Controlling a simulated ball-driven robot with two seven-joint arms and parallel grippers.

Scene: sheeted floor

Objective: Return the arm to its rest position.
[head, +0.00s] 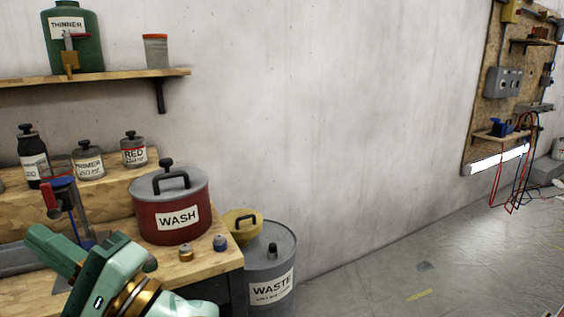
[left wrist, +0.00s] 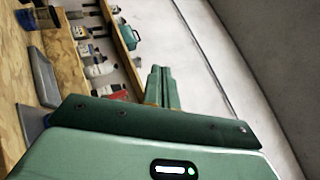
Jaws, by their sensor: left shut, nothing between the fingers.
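My left gripper (head: 42,238) is in the lower left of the head view, green, over the left part of the wooden bench (head: 215,262). Its fingers point up and left. In the left wrist view the two green fingers (left wrist: 162,80) stand side by side and closed, with nothing between them. The red WASH pot (head: 172,224) stands on the bench to the right of the gripper, apart from it. My right gripper is in neither view.
A clamp-like tool with a red handle (head: 50,199) stands close behind the left gripper. Small jars (head: 134,152) stand on a raised step behind. A shelf (head: 100,84) hangs above. A grey WASTE drum (head: 268,270) stands right of the bench. Open floor (head: 440,265) lies right.

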